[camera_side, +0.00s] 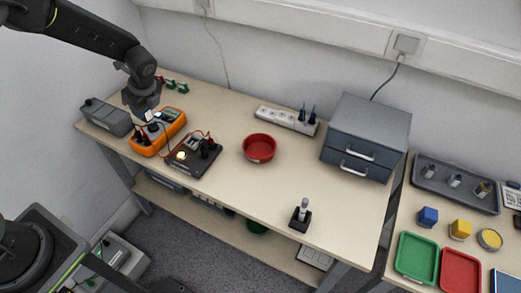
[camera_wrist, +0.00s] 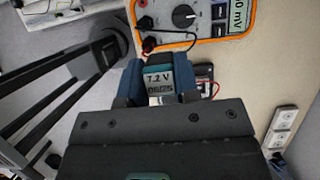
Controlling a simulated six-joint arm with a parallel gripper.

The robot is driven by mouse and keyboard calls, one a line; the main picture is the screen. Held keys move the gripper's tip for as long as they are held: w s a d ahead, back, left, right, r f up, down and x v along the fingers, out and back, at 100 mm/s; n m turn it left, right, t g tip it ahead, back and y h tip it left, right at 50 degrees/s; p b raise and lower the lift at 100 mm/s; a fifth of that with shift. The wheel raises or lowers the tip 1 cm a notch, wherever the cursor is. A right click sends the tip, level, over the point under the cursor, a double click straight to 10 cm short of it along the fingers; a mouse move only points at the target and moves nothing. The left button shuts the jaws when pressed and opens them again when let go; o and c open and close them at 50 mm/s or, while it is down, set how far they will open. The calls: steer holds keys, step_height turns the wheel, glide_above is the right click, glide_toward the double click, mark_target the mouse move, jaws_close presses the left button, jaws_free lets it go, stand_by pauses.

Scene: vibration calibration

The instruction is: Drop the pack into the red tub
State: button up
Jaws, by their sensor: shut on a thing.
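The pack (camera_wrist: 160,84) is a small dark block with a teal top and a grey label reading "7.2 V 06/25". My gripper (camera_wrist: 160,76) is shut on it, with a blue finger on each side. In the side view, my gripper (camera_side: 146,115) is at the left end of the bench, above the orange multimeter. The pack is small and hard to make out there. The red tub (camera_side: 259,156) is a round, shallow bowl in the middle of the bench, well to the right of my gripper. It appears empty. The wrist view does not show it.
The orange multimeter (camera_side: 151,143) and a black board with a lit lamp (camera_side: 180,156) stand between my gripper and the tub. A grey box (camera_side: 104,117) is at left. A power strip (camera_side: 275,117), grey drawers (camera_side: 363,133) and a small black stand (camera_side: 300,220) are farther right.

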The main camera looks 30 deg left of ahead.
steer(key=w+d+m+t+h, duration=0.15)
steer(key=w+d+m, duration=0.4)
steer(key=d, duration=0.55)
steer(key=w+d+m+t+h, duration=0.15)
steer(key=w+d+m, duration=0.35)
steer(key=d, duration=0.5)
steer(key=w+d+m+t+h, duration=0.1)
steer(key=w+d+m+t, duration=0.15)
steer(key=d+m, duration=0.65)
step_height(320, 180, down, 6)
steer(key=d+n, duration=0.1)
steer(key=shift+w+d+g, duration=0.3)
steer(key=shift+w+g, duration=0.1)
steer(key=shift+g, duration=0.05)
steer(key=shift+f+n, duration=0.1)
steer(key=shift+n, duration=0.15)
steer(key=o, duration=1.1)
steer(key=v, duration=1.4)
steer(key=shift+a, duration=0.25)
